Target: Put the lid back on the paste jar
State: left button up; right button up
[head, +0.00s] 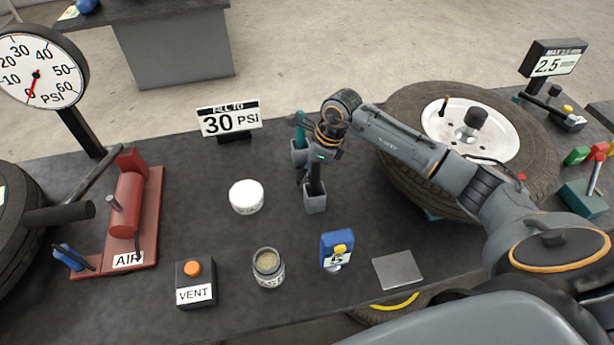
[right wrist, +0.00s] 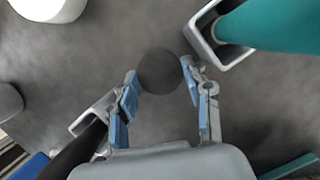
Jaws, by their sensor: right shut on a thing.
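The white lid (head: 246,197) lies flat on the dark table, left of my right gripper. It also shows at the upper left of the right wrist view (right wrist: 48,6). The paste jar (head: 268,270) stands upright and open near the table's front, with tan paste showing inside. It is apart from the lid. My right gripper (right wrist: 160,76) is shut on a dark round thing (right wrist: 160,70); I cannot tell what it is. In the head view this gripper is largely hidden by its own wrist, above the two grey holders. My left gripper is not in view.
A grey holder (right wrist: 204,38) with a teal tool (right wrist: 275,24) and another grey holder (head: 316,204) with a dark tool stand close by. A wheel (head: 405,125) lies right.

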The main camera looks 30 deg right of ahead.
jog(key=shift+r, duration=0.1)
notch_tip(320, 180, up, 10)
jog(key=b, duration=0.2)
dwell(0.5)
